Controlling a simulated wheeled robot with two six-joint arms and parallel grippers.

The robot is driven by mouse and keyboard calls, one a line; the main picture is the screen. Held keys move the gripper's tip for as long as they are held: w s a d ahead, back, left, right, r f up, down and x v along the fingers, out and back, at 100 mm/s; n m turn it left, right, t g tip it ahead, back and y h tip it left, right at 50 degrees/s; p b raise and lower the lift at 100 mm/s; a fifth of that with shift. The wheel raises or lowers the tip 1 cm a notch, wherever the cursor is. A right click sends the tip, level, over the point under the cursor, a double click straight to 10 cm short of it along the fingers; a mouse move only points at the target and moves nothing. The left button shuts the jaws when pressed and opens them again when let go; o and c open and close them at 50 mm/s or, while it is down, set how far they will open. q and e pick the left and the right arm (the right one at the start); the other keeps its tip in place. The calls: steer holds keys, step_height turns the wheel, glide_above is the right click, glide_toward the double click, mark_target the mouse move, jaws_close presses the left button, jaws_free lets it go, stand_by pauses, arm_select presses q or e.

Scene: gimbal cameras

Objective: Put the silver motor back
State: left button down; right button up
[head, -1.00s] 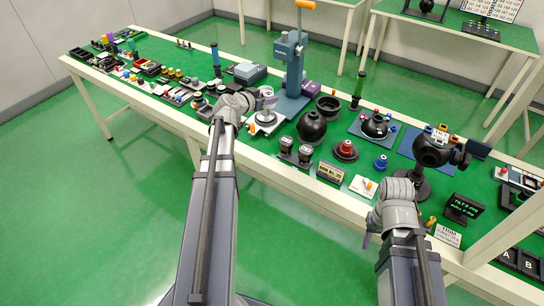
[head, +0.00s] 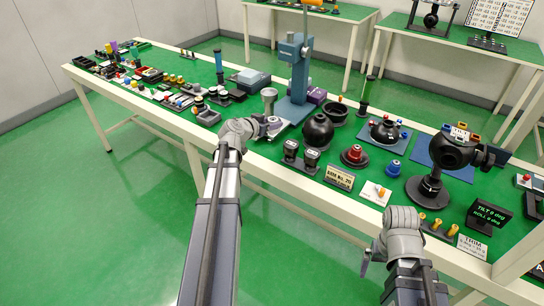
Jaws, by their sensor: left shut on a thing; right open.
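My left gripper (head: 270,125) is over the table's front part, just in front of the blue press stand. It is shut on a small silver-grey thing, apparently the silver motor (head: 275,121), which the fingers largely hide. A grey upright cylinder (head: 269,96) shows right behind the gripper; I cannot tell whether they touch. Two dark blocks with silver tops (head: 290,149) (head: 311,157) stand to the right of the gripper near the front edge. My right gripper (head: 368,258) is open and empty, low in front of the table edge, apart from everything.
The blue press stand (head: 298,80) rises behind the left gripper. A black ball (head: 317,130), a red-topped black dome (head: 354,154), a sign (head: 339,177) and a black gimbal ball (head: 453,150) stand to the right. Small parts crowd the far left. Some green tabletop is bare.

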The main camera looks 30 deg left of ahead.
mark_target(271, 153)
arm_select(q)
steer(key=shift+s+r, duration=0.1)
steer(key=shift+s, duration=0.2)
step_height(271, 153, down, 10)
steer(key=b, duration=1)
steer(key=shift+f, duration=0.2)
steer(key=shift+c, duration=1.9)
jaws_free()
steer(key=shift+r, duration=0.1)
steer(key=shift+r, duration=0.25)
steer(key=p+v, duration=0.4)
steer(key=v, duration=0.8)
steer(key=shift+f, duration=0.15)
